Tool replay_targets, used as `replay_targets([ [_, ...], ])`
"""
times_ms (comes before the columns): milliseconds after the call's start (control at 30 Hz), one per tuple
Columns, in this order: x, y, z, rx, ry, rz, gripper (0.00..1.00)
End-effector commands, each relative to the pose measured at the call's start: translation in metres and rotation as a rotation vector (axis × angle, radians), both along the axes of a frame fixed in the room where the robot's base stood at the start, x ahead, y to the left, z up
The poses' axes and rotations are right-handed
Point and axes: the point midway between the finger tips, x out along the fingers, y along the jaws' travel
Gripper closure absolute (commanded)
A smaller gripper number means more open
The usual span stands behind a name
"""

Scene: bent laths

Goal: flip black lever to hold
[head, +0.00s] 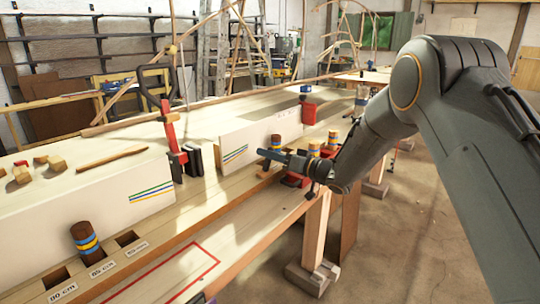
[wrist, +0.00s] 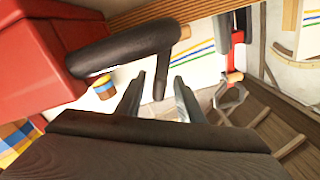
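The black lever (wrist: 125,48) is a thick dark bar that juts from a red block (wrist: 40,62) in the wrist view. Its far end bends, and a thinner dark part points down between my fingers in the picture. My gripper (wrist: 159,78) is open, with one grey finger on each side of that part. I cannot tell whether either finger touches it. In the head view my gripper (head: 283,158) is low over the bench, close to the red fixture (head: 292,180). My gripper and wrist hide most of this fixture and its lever there.
A red clamp (head: 174,140) with a black looped handle stands farther left on the bench. White beams (head: 245,138) with coloured stripes and several striped wooden pegs (head: 85,238) line the bench. A wooden trestle leg (head: 316,232) stands below my wrist. The floor at right is clear.

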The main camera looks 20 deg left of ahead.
Motion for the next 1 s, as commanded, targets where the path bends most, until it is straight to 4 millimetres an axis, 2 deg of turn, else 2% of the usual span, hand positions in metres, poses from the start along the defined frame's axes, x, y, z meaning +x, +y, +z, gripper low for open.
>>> replay_targets([
  [267, 0.0, -0.008, 0.001, 0.001, -0.002, -0.003, 0.66],
  [600, -0.014, -0.059, 0.0, 0.0, -0.001, -0.004, 0.66],
  [700, -0.018, -0.069, 0.0, 0.0, -0.001, -0.002, 0.66],
  [1000, -0.02, -0.076, 0.001, 0.0, -0.001, -0.001, 0.66],
])
